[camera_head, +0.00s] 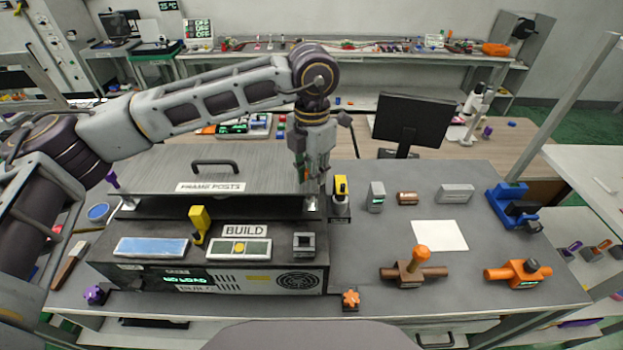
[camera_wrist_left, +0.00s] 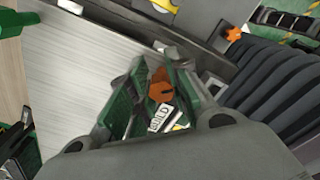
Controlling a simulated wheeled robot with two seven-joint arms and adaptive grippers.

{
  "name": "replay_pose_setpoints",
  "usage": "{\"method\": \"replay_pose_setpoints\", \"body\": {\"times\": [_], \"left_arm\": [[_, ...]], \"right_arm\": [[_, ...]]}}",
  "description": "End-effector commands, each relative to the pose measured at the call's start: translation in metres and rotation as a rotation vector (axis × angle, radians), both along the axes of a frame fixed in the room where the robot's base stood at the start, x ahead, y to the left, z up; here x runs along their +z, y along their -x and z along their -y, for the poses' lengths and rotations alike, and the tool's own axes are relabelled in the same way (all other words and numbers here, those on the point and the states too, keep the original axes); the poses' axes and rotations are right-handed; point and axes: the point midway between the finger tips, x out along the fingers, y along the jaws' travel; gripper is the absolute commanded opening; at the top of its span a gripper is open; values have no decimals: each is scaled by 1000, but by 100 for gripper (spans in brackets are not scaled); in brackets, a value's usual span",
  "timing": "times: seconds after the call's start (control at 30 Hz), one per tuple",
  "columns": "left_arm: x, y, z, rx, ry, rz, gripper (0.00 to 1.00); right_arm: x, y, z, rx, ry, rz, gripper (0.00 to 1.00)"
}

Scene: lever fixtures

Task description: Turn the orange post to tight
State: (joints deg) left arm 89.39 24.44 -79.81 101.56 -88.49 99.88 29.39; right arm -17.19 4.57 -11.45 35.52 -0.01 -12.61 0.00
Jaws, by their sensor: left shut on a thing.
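The orange post (camera_wrist_left: 160,88) shows in the left wrist view between the two dark green fingers of my left gripper (camera_wrist_left: 150,100). A purple post (camera_head: 112,178) stands at the plate's left end. My right gripper is not in view.
A dark box with a "BUILD" label (camera_head: 245,230) and a yellow lever (camera_head: 199,222) stands in front of the plate. A yellow-topped switch (camera_head: 341,189) is close right of my left gripper.

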Motion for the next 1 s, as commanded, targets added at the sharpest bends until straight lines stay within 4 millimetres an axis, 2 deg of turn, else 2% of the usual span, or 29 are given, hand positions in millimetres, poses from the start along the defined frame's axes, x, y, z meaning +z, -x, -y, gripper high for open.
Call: {"method": "replay_pose_setpoints", "body": {"times": [0.17, 0.5, 0.8, 1.0], "left_arm": [[-1, -1, 1, -83, 3, 5, 0], [-1, 0, 1, -265, 3, 6, 0], [0, 1, 1, -456, 3, 6, 0], [1, 1, 1, -588, 3, 7, 0]], "right_arm": [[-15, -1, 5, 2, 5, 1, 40], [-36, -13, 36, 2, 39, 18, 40], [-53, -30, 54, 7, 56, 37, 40], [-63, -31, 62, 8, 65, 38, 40]]}}
